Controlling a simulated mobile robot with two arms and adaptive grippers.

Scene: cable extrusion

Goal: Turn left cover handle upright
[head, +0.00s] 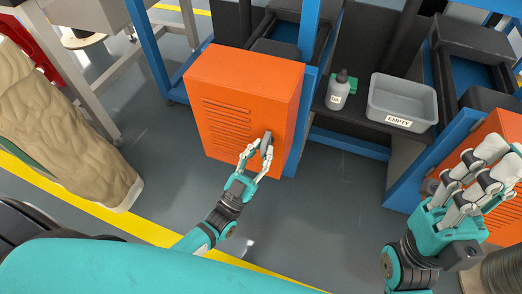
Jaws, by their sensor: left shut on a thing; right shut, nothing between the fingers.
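The left orange cover (232,98) is a boxy cabinet with a slotted front, mounted on the blue frame. Its small grey handle (267,138) sits near the right edge of the front face. My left gripper (257,150) is at the handle, with its fingers shut on it. The fingers hide part of the handle, and its exact angle is hard to tell. My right gripper (480,172) is at the right, shut and empty, in front of a second orange cover (500,130).
A dark shelf holds a grey bottle (338,92) and a grey bin (402,100) labelled EMPTY. Blue frame posts (307,85) stand beside the left cover. A beige bulky object (60,120) is at the left. Grey floor (335,200) is open below the shelf.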

